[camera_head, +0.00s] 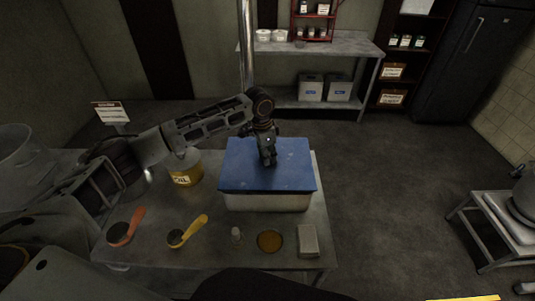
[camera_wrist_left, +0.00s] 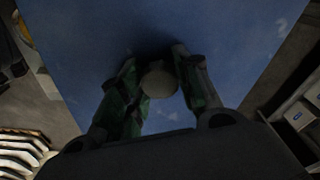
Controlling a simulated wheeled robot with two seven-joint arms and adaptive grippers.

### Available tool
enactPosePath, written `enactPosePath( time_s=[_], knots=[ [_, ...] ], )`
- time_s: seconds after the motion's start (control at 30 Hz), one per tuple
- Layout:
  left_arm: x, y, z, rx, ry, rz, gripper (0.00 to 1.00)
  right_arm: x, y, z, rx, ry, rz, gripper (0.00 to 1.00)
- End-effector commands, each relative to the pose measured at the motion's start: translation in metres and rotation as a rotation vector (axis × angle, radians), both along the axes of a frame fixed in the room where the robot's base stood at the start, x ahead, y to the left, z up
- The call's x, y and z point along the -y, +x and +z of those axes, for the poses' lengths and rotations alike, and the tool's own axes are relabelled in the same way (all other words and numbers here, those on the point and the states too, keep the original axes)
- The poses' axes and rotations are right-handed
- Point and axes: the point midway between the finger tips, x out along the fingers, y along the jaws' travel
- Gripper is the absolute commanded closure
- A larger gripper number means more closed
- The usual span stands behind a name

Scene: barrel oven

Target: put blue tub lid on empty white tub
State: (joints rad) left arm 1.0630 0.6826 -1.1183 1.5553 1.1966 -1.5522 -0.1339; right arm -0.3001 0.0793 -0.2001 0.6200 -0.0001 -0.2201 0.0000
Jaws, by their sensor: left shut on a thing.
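The blue tub lid (camera_head: 290,174) lies over the top of the white tub (camera_head: 268,202) on the metal table. Only the tub's near side shows below the lid, and its inside is hidden. I cannot tell whether the lid is fully seated. My left gripper (camera_head: 268,158) points down at the lid's middle, shut on its round knob. In the left wrist view the blue lid (camera_wrist_left: 90,40) fills most of the picture, and the pale knob (camera_wrist_left: 159,80) sits between the fingers of my left gripper (camera_wrist_left: 160,85). My right gripper is not in view.
On the table (camera_head: 215,255), an oil jar (camera_head: 184,176) stands left of the tub. An orange scoop (camera_head: 124,231), a yellow scoop (camera_head: 187,232), a small shaker (camera_head: 236,235), a round brown item (camera_head: 270,241) and a pale block (camera_head: 307,240) lie in front. A metal stand (camera_head: 495,225) is at right.

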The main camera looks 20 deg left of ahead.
Motion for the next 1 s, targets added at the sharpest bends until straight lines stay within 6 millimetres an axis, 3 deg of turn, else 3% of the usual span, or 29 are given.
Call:
enactPosePath(
  time_s=[1.0],
  knots=[
    [-0.0001,-0.0001,0.0001,0.001,-0.002,0.0,1.0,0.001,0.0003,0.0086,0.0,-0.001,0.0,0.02]
  ],
)
